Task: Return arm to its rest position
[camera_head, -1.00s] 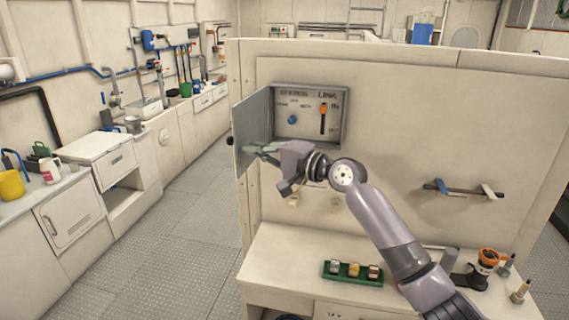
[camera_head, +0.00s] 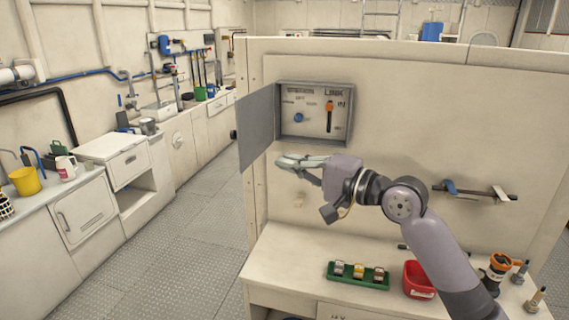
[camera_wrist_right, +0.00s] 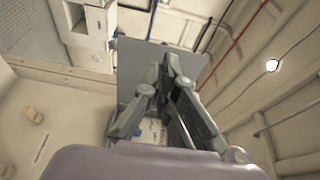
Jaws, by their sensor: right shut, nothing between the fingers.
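My right arm reaches in from the lower right in the head view. Its gripper (camera_head: 282,160) is shut and empty, in front of the wall just below the open panel box (camera_head: 311,138). It points left, and the wrist view also shows its closed fingers (camera_wrist_right: 172,68). The box's grey door (camera_head: 256,128) hangs open to the left and shows behind the fingers in the wrist view (camera_wrist_right: 140,60). In the box are a blue knob (camera_head: 298,118) and an orange-tipped lever (camera_head: 329,108). My left gripper is not in view.
Below the arm, a bench (camera_head: 290,245) holds a green tray (camera_head: 345,280) of small blocks, a red container (camera_head: 418,268) and an orange-topped item (camera_head: 498,262). A rail with two handles (camera_head: 475,193) is on the wall at right. Open floor (camera_head: 185,250) lies left.

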